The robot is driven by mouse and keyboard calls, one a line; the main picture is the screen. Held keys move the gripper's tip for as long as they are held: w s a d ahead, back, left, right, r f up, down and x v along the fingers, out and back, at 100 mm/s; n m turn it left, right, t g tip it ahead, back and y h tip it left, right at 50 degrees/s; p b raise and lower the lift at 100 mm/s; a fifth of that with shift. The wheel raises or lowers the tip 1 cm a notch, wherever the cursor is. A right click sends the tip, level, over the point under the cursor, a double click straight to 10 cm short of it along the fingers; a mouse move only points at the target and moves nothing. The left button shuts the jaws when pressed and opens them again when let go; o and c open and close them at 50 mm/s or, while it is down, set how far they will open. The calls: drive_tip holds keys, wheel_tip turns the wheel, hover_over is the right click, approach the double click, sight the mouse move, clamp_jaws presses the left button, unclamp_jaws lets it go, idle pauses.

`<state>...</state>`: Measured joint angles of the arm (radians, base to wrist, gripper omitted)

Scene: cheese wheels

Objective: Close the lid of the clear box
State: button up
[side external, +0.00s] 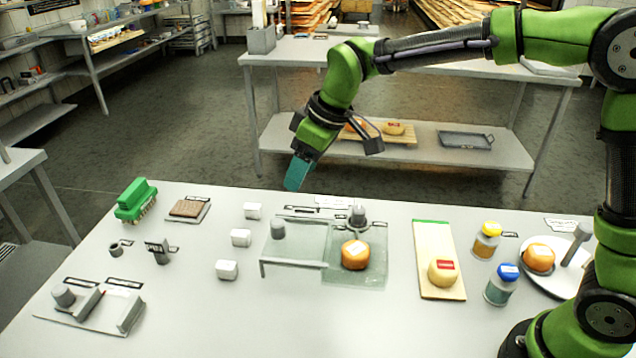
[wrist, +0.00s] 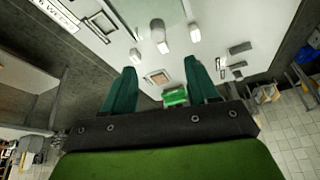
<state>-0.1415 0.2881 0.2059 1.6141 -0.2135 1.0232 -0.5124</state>
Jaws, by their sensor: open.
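The clear box (side external: 372,279) sits mid-table in the side view, with an orange cheese wheel (side external: 355,254) in its right part. A clear panel (side external: 296,248) with a grey bar (side external: 292,264) along its front edge extends to the left; it looks like the lid swung open, but its exact tilt is hard to tell. A grey knob (side external: 278,229) shows at this panel. My gripper (side external: 295,175) is above the table's back edge, behind and apart from the box. In the wrist view my gripper (wrist: 160,66) is open and empty, its teal fingers apart, with part of the clear panel (wrist: 150,10) at the top.
Several small white blocks (side external: 241,237) stand left of the box. A green brush (side external: 136,200) is at the far left. A board with a cheese (side external: 443,273), two jars (side external: 487,240) and a plate (side external: 560,283) are at the right.

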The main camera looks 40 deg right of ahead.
sight(277, 221)
drive_tip(key=shift+n, duration=0.3)
drive_tip(key=x, duration=1.6)
drive_tip(key=shift+w, duration=0.3)
clamp_jaws()
